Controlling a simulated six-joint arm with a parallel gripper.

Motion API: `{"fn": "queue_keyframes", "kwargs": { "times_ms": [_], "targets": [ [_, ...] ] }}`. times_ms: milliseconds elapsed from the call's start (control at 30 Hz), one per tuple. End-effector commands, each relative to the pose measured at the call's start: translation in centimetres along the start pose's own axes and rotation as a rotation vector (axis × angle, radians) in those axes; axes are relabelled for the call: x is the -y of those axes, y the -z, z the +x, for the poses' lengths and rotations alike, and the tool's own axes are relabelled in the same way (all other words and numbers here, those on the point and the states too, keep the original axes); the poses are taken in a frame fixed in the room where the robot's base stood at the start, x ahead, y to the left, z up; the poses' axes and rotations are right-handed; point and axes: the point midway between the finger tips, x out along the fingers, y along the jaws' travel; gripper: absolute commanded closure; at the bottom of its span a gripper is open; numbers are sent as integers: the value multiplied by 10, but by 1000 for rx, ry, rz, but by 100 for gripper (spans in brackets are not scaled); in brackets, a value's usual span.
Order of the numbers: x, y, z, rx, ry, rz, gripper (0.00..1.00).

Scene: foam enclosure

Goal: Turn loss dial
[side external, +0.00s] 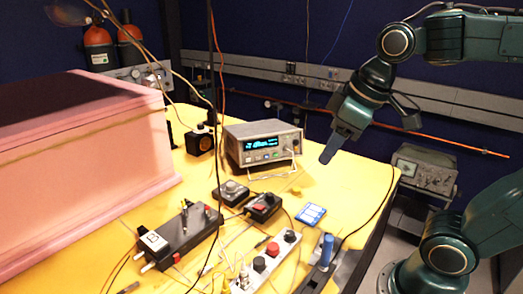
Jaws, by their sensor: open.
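No dial has a label that I can read as loss. A small black box with a grey knob (231,191) and a black box with a red knob (263,206) sit mid-table. In front of them, a pale strip (252,276) carries black and red knobs (273,249). The bench instrument (263,144), with a lit teal display, has a knob at the right of its face. My gripper (369,142) hangs above the table's right edge, right of the instrument. It is open and empty, its fingers apart, touching none of these.
A large pink foam box (85,150) fills the left. A dark box with a white label (180,236) and thin cables lie in front. A blue card (311,214) and a blue cylinder (326,250) are at the right. Cables hang across the view. Some yellow table right of the instrument is clear.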

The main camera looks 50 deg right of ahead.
Motion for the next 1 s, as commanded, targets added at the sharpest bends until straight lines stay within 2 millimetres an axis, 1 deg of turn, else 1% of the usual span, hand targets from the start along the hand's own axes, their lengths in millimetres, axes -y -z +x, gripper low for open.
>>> {"fn": "queue_keyframes", "kwargs": {
  "times_ms": [33,100,267,467,600,767,1000],
  "targets": [
    [-3,12,1,19,4,-33,53],
    [-6,26,3,38,10,-83,53],
    [-14,59,10,84,26,-196,53],
    [-23,99,25,136,54,-338,53],
    [-29,125,40,172,79,-436,53],
    [-35,153,62,211,111,-547,53],
    [-44,190,101,263,169,-713,53]
  ]
}}
